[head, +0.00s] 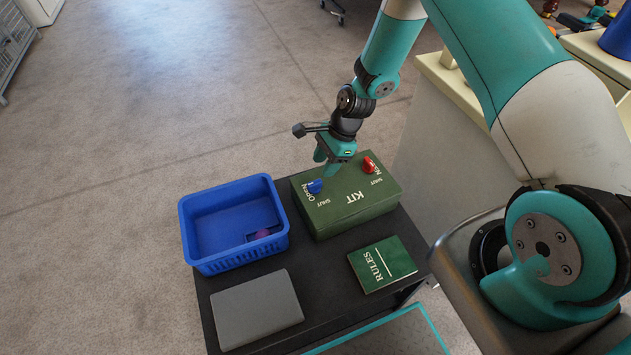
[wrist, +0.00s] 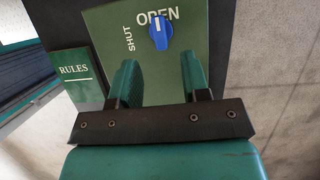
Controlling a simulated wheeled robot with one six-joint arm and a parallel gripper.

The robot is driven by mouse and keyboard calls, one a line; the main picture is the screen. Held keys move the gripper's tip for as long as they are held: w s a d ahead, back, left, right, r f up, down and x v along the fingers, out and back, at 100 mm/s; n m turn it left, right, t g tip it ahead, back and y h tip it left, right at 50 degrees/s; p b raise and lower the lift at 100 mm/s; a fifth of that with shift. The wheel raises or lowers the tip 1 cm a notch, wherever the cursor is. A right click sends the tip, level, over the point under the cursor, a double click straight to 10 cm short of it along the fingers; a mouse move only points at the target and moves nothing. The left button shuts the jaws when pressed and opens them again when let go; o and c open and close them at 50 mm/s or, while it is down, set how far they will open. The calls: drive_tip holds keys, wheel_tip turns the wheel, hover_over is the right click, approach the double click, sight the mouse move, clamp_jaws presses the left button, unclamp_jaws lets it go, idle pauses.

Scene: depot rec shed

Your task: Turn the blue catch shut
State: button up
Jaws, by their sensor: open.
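The green box marked KIT (head: 345,215) stands on a dark table top. The blue catch (head: 315,186) sits on its lid near the left edge, beside the words OPEN and SHUT. In the wrist view the blue catch (wrist: 161,37) has its white mark pointing at OPEN, with SHUT to its left. My gripper (head: 328,167) is above the lid, close to the blue catch. In the wrist view my gripper (wrist: 160,78) has its fingers apart with nothing between them. The catch shows beyond the fingertips, and I see no contact.
A red catch (head: 369,164) sits on the same lid, at the right. A blue basket (head: 205,262) holding a small purple thing stands left of the box. A grey flat item (head: 256,309) and a green RULES book (head: 381,264) lie in front. A cream cabinet (head: 425,165) stands at right.

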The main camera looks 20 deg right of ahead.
sight(316, 182)
drive_tip(key=x, duration=0.7)
clamp_jaws()
